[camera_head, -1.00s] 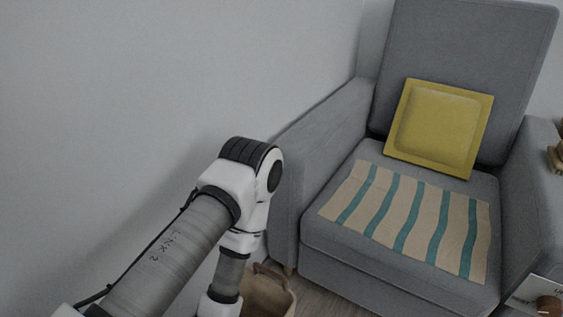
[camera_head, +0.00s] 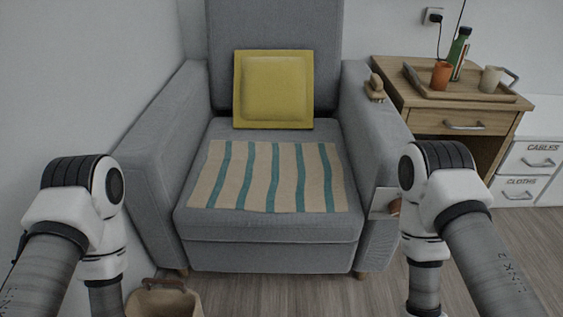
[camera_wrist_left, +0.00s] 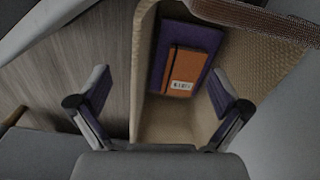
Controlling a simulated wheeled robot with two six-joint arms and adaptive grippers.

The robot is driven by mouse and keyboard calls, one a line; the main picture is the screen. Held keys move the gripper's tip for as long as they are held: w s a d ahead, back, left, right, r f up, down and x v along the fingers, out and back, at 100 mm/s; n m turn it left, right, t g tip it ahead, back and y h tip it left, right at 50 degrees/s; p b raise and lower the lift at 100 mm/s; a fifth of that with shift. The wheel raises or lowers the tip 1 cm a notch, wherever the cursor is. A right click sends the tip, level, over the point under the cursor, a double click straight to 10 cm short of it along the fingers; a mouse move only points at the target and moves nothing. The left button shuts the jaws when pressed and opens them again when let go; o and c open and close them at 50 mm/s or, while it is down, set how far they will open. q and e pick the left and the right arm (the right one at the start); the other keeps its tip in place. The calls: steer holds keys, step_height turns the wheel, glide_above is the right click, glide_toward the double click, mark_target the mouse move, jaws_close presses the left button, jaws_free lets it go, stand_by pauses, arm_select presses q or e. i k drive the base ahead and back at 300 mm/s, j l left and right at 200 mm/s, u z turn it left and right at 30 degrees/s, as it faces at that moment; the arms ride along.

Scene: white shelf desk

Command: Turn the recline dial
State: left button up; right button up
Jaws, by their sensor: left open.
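The recline dial appears as a small brown knob (camera_head: 394,207) on a white plate (camera_head: 379,204), on the front of the grey armchair's right armrest (camera_head: 372,150). My right arm's link stands close beside it in the picture and partly covers that area. The dial's markings are too small to read. My left gripper (camera_wrist_left: 160,85) is open and empty in the left wrist view, above a woven basket. The hands of both arms are below the frame in the head view, so my right gripper does not show.
The armchair seat (camera_head: 270,222) holds a striped cloth (camera_head: 262,178) and yellow cushion (camera_head: 273,90). The basket (camera_head: 163,301) stands on the floor at front left, with an orange notebook (camera_wrist_left: 182,72) inside. A wooden cabinet (camera_head: 447,118) with a tray stands right.

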mark_target(395, 206)
steer(key=z, duration=1)
